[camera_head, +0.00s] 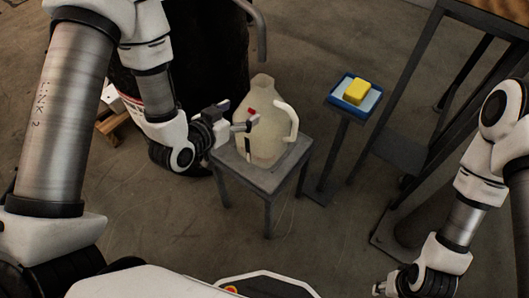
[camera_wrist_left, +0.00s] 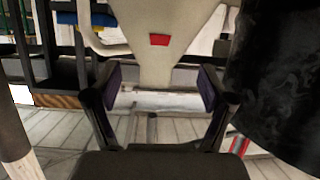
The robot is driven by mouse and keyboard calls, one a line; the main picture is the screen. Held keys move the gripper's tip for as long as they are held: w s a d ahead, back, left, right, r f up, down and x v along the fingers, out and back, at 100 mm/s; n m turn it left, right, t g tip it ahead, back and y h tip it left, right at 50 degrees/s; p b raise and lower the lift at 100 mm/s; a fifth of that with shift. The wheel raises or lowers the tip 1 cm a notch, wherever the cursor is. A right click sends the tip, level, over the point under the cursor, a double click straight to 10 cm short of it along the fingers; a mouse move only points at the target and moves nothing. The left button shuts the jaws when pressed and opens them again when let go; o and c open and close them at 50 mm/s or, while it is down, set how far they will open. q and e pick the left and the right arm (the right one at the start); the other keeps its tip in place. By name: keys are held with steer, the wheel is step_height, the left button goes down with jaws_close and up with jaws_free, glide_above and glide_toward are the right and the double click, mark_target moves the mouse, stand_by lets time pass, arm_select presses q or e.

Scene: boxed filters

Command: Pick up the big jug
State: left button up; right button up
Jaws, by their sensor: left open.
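The big jug (camera_head: 268,135) is pale and translucent, with a white handle on its right side and a red patch near the left finger. It stands on a small grey stool. My left gripper (camera_head: 250,135) is at the jug's left side, with a finger overlapping the jug in the head view. In the left wrist view the jug (camera_wrist_left: 160,60) fills the upper middle. The open fingers of the left gripper (camera_wrist_left: 160,90) lie on either side of its narrow part; I cannot tell whether they touch it. My right gripper (camera_head: 384,288) is at the bottom edge, small and partly hidden, away from the jug.
The grey stool (camera_head: 265,180) stands on open concrete floor. A blue tray (camera_head: 343,88) with a yellow block (camera_head: 356,91) is on a stand to the right. A large black barrel (camera_head: 205,60) is behind on the left. A dark metal table frame (camera_head: 405,100) is at right.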

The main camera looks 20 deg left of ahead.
mark_target(256, 88)
arm_select(q)
steer(key=w+t+b, duration=0.1)
steer(key=b, duration=0.1)
steer(key=w+d+r+m+t+h+b, duration=0.1)
steer(key=t+b, duration=0.1)
steer(key=b, duration=0.1)
steer(key=shift+r+h, duration=0.15)
steer(key=shift+h, duration=0.15)
steer(key=shift+t, duration=0.3)
steer(key=x, duration=0.2)
steer(key=r+x, duration=0.1)
steer(key=x, duration=0.4)
steer(key=shift+w+r+b, duration=0.2)
steer(key=shift+w+b, duration=0.1)
jaws_close()
steer(key=shift+r, duration=0.1)
arm_select(e)
step_height(256, 88, down, 9)
